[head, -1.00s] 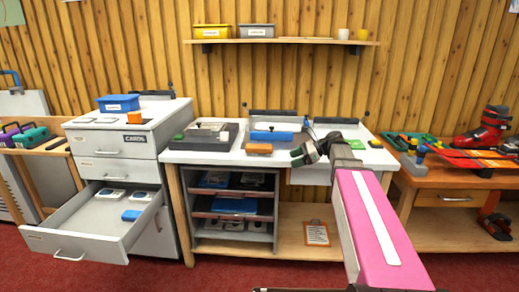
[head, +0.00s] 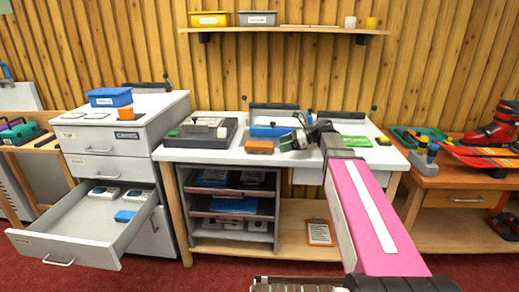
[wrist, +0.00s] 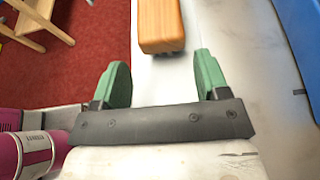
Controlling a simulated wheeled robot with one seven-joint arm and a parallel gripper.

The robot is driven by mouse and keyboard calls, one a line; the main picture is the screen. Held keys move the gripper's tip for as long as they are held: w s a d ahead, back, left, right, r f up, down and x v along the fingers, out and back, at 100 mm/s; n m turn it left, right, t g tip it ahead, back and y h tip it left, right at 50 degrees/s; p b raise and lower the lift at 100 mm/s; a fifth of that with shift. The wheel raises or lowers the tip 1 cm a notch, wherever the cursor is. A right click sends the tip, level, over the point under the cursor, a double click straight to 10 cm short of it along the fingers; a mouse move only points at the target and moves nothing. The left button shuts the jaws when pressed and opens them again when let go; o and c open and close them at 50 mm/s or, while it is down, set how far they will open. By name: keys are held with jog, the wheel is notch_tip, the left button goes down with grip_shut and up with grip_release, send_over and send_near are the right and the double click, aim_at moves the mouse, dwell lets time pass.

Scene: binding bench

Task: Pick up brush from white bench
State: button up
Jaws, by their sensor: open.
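The brush (head: 259,147) looks like an orange-brown wooden block lying near the front edge of the white bench (head: 215,156). In the wrist view the brush (wrist: 161,24) is at the top centre, just beyond my fingertips and roughly in line with the gap between them. Its far end is cut off by the frame. My gripper (head: 292,141) is over the bench to the right of the brush. In the wrist view my gripper (wrist: 161,76) has its two green fingers wide apart with nothing between them.
A blue block (head: 271,131) lies behind the brush, and a grey case (head: 207,132) stands to its left. A green pad (head: 356,141) lies right of my gripper. At the left, a drawer (head: 85,232) of the grey cabinet is pulled out. The right wooden table is crowded.

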aim_at(273, 147)
jog(key=shift+x, duration=2.7)
jog(key=shift+w+r, duration=0.1)
jog(key=shift+w, duration=0.1)
jog(key=c, duration=0.7)
